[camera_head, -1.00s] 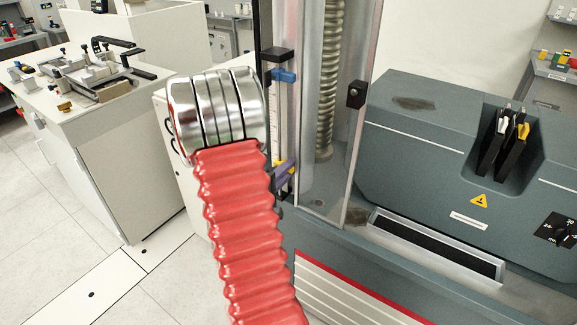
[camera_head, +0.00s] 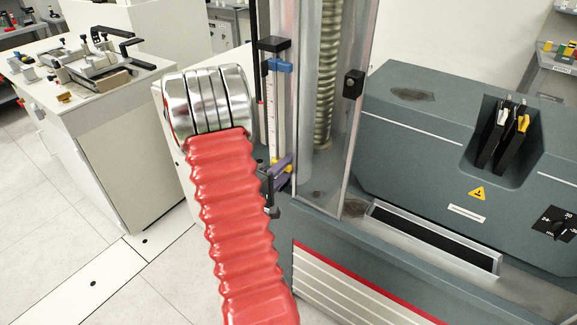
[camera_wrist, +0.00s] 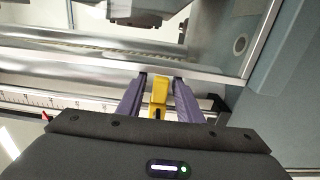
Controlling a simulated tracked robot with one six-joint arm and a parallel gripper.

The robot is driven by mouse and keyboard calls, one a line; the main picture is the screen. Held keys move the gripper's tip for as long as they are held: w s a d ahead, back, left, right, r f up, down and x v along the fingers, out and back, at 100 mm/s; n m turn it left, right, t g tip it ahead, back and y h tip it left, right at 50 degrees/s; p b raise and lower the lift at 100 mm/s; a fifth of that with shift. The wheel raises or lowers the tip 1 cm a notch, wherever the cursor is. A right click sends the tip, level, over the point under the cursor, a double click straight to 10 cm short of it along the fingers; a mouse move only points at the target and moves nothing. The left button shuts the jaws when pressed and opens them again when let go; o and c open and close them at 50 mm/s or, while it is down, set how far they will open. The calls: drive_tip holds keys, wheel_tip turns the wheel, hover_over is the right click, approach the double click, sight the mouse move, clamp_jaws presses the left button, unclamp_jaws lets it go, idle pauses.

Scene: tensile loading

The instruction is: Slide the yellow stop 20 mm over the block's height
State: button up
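The yellow stop (camera_wrist: 159,93) sits on the slim upright scale (camera_head: 271,118), whose white marked strip also shows in the wrist view (camera_wrist: 40,101). My gripper (camera_wrist: 160,80) has two purple fingers, one on each side of the stop. A narrow gap shows between the stop and each finger, so the gripper looks open around it. In the head view my gripper (camera_head: 281,170) is low on the scale and mostly covers the stop. A blue piece (camera_head: 280,66) sits near the scale's top. I cannot make out the block.
A clear guard (camera_head: 350,130) with a black knob stands right of the scale, with a ribbed column (camera_head: 328,80) behind it. The grey machine housing (camera_head: 440,140) fills the right. A white bench (camera_head: 130,140) with a fixture stands left. Open floor lies at lower left.

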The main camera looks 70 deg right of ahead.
drive_tip(key=shift+a, duration=0.1)
drive_tip(key=v, duration=1.3)
drive_tip(key=shift+w+a, duration=0.15)
drive_tip(key=shift+a, duration=0.15)
idle(0.7)
